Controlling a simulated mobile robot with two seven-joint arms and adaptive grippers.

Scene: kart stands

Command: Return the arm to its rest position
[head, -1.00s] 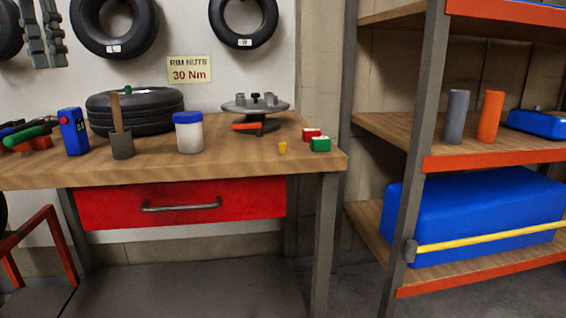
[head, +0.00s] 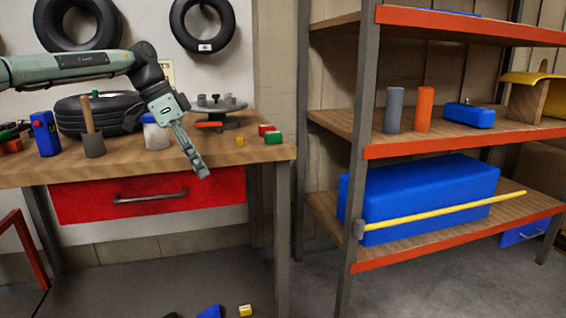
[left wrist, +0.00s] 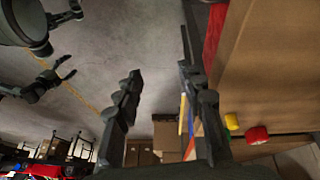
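My left arm (head: 85,68) reaches in from the left in the head view, across the front of the workbench. My left gripper (head: 200,165) points down and to the right, in front of the bench's front edge. The head view does not show my right gripper.
The workbench (head: 110,170) carries tyres, a blue-lidded jar partly behind my gripper, and red and green blocks (head: 273,138). A red drawer (head: 150,194) sits below. The shelf rack (head: 365,120) stands right. Small blue and yellow things lie on the floor.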

